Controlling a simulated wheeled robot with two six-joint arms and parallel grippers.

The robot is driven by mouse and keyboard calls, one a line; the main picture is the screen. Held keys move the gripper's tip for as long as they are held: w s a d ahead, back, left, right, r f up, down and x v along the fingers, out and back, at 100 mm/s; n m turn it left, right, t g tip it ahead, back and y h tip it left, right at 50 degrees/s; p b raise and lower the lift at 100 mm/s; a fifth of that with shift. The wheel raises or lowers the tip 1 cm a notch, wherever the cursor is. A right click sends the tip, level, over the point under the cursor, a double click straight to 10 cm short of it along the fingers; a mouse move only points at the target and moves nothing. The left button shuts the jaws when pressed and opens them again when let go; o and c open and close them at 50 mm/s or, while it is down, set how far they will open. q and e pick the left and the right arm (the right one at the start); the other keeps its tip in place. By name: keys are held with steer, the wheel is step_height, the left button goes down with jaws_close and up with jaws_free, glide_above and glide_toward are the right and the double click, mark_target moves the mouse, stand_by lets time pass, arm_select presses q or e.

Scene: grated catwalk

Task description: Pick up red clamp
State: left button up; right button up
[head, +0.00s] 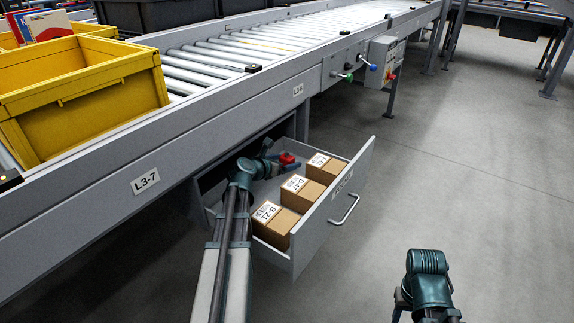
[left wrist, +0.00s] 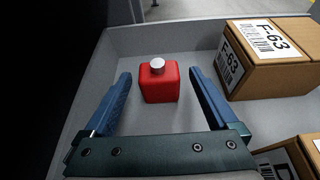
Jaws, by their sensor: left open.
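The red clamp (head: 287,158) shows in the head view as a small red thing in the back of the open drawer (head: 345,215). In the left wrist view the red clamp (left wrist: 159,84) is a blocky red body with a round silver knob on top, standing on the drawer's grey floor. My left gripper (head: 279,163) reaches into the drawer and is open and empty. Its blue fingers (left wrist: 160,78) appear on either side of the clamp, with a gap on both sides. I cannot tell how far above the floor the fingertips are.
Three cardboard boxes stand in the drawer: B-21 (head: 276,222), D-47 (head: 300,193) and F-63 (head: 326,168). The F-63 box (left wrist: 268,58) is right of the clamp in the wrist view. A roller conveyor (head: 240,85) carrying a yellow crate (head: 120,85) runs above the drawer.

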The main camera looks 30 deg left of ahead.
mark_target(289, 160)
arm_select(q)
steer(key=x, duration=0.3)
steer(key=shift+b, duration=0.4)
steer(key=c, duration=1.5)
